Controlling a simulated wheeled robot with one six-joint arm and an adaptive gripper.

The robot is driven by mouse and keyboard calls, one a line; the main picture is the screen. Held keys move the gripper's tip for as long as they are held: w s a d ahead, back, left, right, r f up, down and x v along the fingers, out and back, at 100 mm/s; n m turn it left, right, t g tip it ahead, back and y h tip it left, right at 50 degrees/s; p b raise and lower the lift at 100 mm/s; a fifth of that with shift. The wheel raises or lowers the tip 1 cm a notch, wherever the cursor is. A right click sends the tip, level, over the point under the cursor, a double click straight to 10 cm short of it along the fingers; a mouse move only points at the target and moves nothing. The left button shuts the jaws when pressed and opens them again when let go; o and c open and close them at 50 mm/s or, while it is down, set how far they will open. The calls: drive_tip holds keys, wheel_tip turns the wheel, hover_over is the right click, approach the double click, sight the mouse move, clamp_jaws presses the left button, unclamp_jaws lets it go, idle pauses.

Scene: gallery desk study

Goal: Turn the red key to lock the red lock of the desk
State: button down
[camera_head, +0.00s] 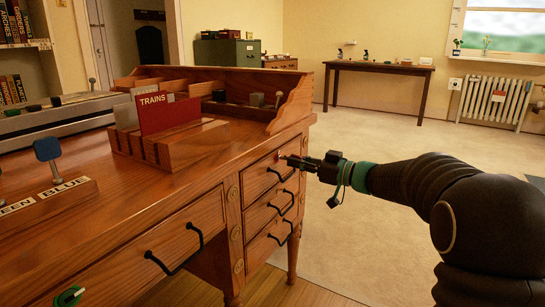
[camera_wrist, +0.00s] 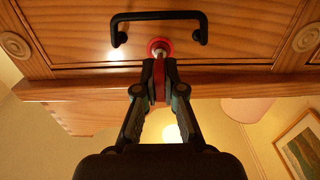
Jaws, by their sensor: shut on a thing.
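The desk (camera_head: 170,225) is brown wood, with a stack of drawers at its right end. The red lock (camera_wrist: 160,47) is a round red ring in a drawer front, close to that drawer's black handle (camera_wrist: 160,16). It also shows small in the head view (camera_head: 277,155). The red key (camera_wrist: 159,82) points into the lock, with a short bit of metal shaft showing. My gripper (camera_wrist: 160,78) is shut on the key's red head, straight in front of the lock. The fingers hide most of the key, so its exact turn is hard to tell.
On the desk stand a wooden file rack with a red TRAINS card (camera_head: 168,113) and a label strip with a blue key (camera_head: 47,150). The floor right of the desk is clear.

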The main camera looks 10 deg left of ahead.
drive_tip(key=shift+r+n, duration=0.1)
drive_tip(key=shift+n, duration=0.8)
drive_tip(key=c, duration=1.2)
unclamp_jaws()
drive_tip(key=o, duration=0.5)
drive_tip(key=shift+m, duration=1.3)
drive_tip(key=shift+s+d, duration=0.1)
